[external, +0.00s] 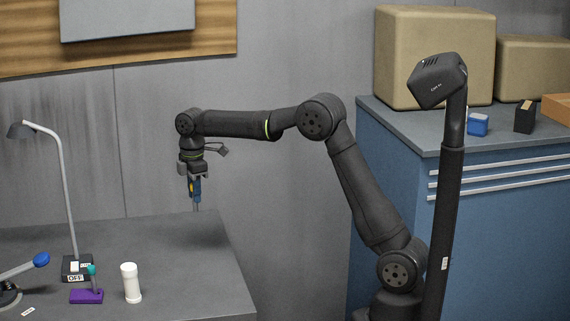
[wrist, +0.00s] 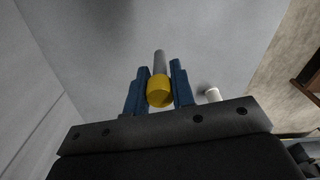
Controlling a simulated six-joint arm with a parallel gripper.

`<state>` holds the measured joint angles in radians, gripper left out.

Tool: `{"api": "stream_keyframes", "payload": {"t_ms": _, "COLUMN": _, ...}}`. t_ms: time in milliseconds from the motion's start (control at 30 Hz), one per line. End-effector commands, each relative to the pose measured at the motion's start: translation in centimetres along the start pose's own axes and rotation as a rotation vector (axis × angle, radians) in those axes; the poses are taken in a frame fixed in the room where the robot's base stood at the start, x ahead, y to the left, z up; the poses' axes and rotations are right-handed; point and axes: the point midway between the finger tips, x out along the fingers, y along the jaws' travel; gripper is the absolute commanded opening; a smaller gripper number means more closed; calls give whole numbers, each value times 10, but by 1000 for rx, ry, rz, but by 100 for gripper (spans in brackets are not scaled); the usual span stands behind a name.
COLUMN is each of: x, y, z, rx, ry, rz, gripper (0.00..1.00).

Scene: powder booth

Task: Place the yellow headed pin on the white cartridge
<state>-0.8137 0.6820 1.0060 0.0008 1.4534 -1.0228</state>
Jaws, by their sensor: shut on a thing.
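My gripper (external: 195,187) is shut on the yellow headed pin and holds it above the far right part of the table. In the wrist view the pin's yellow head (wrist: 160,92) sits between the two blue fingers, and its grey shank points away from the wrist. In the external view only a little yellow (external: 192,185) shows between the fingers, with the shank below them. The white cartridge (external: 131,283) stands upright on the table, below and to the left of my gripper. It also shows in the wrist view (wrist: 212,94), right of the fingers and partly hidden by the gripper body.
A purple block (external: 87,296) with a teal-topped peg stands left of the cartridge. A desk lamp (external: 66,190) with an OFF label on its base and a blue-knobbed lever (external: 40,260) are further left. The table (external: 185,255) is clear between the cartridge and its right edge.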

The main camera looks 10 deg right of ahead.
Motion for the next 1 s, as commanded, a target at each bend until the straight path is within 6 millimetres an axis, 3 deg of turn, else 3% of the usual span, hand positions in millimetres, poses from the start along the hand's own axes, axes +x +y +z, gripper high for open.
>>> {"api": "stream_keyframes", "payload": {"t_ms": 33, "x": -9, "y": -9, "z": -29, "rx": -9, "ry": 2, "rz": 3, "gripper": 0}}
{"api": "stream_keyframes", "payload": {"t_ms": 200, "x": -34, "y": -40, "z": -98, "rx": -5, "ry": 2, "rz": 1, "gripper": 0}}
{"api": "stream_keyframes", "payload": {"t_ms": 333, "x": -47, "y": -60, "z": -130, "rx": -1, "ry": 0, "rz": -1, "gripper": 0}}
{"api": "stream_keyframes", "payload": {"t_ms": 500, "x": -54, "y": -74, "z": -150, "rx": 3, "ry": 0, "rz": -1, "gripper": 0}}
{"api": "stream_keyframes", "payload": {"t_ms": 667, "x": -40, "y": -85, "z": -174, "rx": 1, "ry": -2, "rz": -3, "gripper": 0}}
{"api": "stream_keyframes", "payload": {"t_ms": 1000, "x": 5, "y": -112, "z": -242, "rx": 2, "ry": -2, "rz": -3, "gripper": 0}}
